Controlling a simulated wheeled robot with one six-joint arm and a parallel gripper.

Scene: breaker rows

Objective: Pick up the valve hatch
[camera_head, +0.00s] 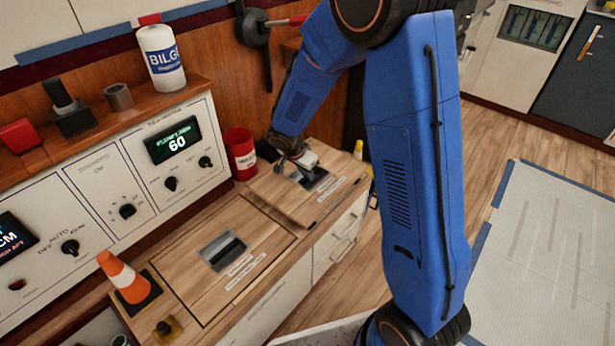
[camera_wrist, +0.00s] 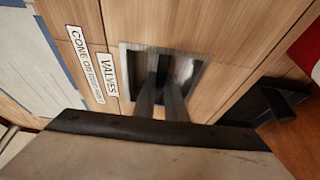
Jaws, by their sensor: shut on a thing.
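The valve hatch (camera_head: 275,194) is a wooden panel at the far end of the counter in the head view. In the wrist view the hatch (camera_wrist: 205,30) bears a white label reading "VALVES" (camera_wrist: 109,76) and a metal recessed pull (camera_wrist: 190,70). My gripper (camera_head: 300,164) is over this pull, and in the wrist view its fingers (camera_wrist: 162,85) reach into the recess. They are shut on the pull's dark bar, which they partly hide. I cannot tell whether the hatch is raised from the counter.
A second hatch (camera_head: 185,265) with its own pull lies nearer on the counter. An orange cone (camera_head: 126,280) stands at its left corner. A red can (camera_head: 240,152) stands beside the valve hatch. A control panel (camera_head: 100,170) runs along the left. Open floor (camera_head: 545,135) lies right.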

